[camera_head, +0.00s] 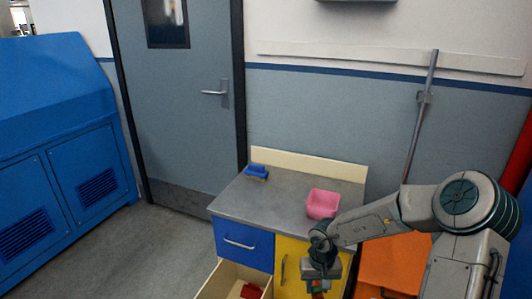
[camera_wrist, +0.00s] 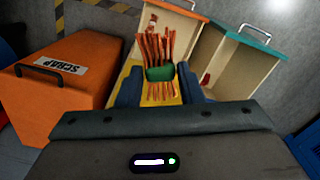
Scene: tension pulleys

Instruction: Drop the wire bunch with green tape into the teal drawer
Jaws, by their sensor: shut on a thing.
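My gripper (camera_wrist: 160,88) is shut on the wire bunch (camera_wrist: 155,48), reddish-copper strands wrapped with green tape (camera_wrist: 160,73). In the head view my gripper (camera_head: 319,277) hangs in front of the yellow cabinet door, with a little of the wires (camera_head: 318,288) below it. The teal drawer (camera_wrist: 262,42), pale inside with a teal front edge and a handle, is open to the right of the wires in the wrist view. A red thing (camera_wrist: 207,78) shows inside it.
A pale drawer with an orange edge (camera_wrist: 176,6) is open beside the teal one. An orange scrap bin (camera_wrist: 50,105) stands left. In the head view, a pink bin (camera_head: 323,204) and a blue item (camera_head: 257,172) sit on the grey worktop (camera_head: 270,207), above a blue drawer (camera_head: 243,243).

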